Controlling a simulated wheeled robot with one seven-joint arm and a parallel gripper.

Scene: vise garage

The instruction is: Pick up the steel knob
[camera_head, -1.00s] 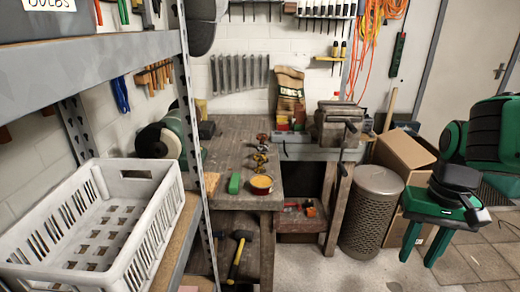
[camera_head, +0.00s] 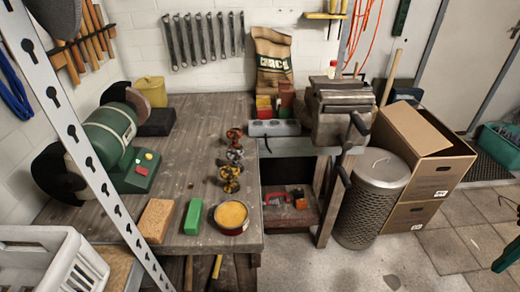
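Three small valve-like pieces with round knobs stand in a row on the wooden workbench (camera_head: 190,95). The middle one looks grey and is likely the steel knob (camera_head: 234,154). A reddish knob (camera_head: 234,134) is just behind it and a brass-yellow knob (camera_head: 229,177) just in front. My gripper (camera_head: 508,256) shows only as a green finger part at the right edge, far right of the knobs and apart from them. The rest of it is out of frame, so its opening cannot be judged.
A round tin (camera_head: 231,218), green block (camera_head: 193,216) and tan brick (camera_head: 156,220) lie at the bench's front. A bench grinder (camera_head: 112,135) stands left, a vise (camera_head: 340,110) right. A shelf post (camera_head: 95,165) crosses the left. A metal bin (camera_head: 370,200) and boxes (camera_head: 425,150) stand right.

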